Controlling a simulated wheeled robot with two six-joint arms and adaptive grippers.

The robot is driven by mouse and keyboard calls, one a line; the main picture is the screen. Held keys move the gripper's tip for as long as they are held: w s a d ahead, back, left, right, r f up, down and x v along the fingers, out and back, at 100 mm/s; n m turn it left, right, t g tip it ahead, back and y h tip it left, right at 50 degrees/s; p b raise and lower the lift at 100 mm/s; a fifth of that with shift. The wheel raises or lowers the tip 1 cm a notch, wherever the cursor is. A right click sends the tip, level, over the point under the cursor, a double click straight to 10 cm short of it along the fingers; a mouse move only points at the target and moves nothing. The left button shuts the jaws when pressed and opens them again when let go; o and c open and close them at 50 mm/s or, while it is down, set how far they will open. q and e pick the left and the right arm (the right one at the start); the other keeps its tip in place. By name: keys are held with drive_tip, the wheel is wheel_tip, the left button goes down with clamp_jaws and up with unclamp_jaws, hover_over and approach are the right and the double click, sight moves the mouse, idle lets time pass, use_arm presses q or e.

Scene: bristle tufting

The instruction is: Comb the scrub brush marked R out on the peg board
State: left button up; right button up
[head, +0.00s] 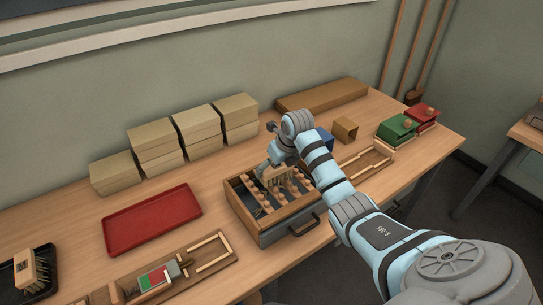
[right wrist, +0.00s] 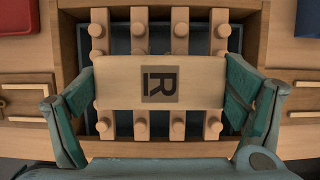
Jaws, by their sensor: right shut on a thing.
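The scrub brush marked R (right wrist: 160,85) is a pale wooden block with a dark square R mark on top. My right gripper (right wrist: 160,103) is shut on it, one finger at each end. In the head view the brush (head: 273,176) is over the peg board (head: 238,206), a wooden-framed box with rows of round pegs. In the right wrist view pegs show on both sides of the block. The bristles are hidden below the block there, so I cannot tell how deep they sit among the pegs. My left gripper is out of view.
A red tray (head: 152,219) lies left of the peg board. Another brush (head: 31,270) stands in a black tray at far left. A wooden fixture (head: 212,252) lies in front. Tan boxes (head: 153,136) line the back; green (head: 396,127) and red (head: 424,115) boxes stand right.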

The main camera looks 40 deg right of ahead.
drive_tip(key=shift+s+r, duration=0.15)
drive_tip(key=shift+s, duration=0.25)
drive_tip(key=s+p, duration=0.3)
drive_tip(key=s, duration=0.1)
drive_tip(key=w+b, duration=0.1)
drive_tip(key=w, duration=0.1)
drive_tip(key=w+f+b, duration=0.1)
drive_tip(key=b, duration=0.1)
drive_tip(key=shift+w, duration=0.35)
drive_tip(key=shift+w+a+r, duration=0.1)
drive_tip(key=shift+r, duration=0.15)
use_arm(q)
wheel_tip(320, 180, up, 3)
drive_tip(key=p, duration=0.2)
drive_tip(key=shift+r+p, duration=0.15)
drive_tip(key=shift+p, duration=0.15)
use_arm(e)
drive_tip(key=w+r, duration=0.4)
drive_tip(key=r, duration=0.2)
drive_tip(key=shift+w+r, duration=0.15)
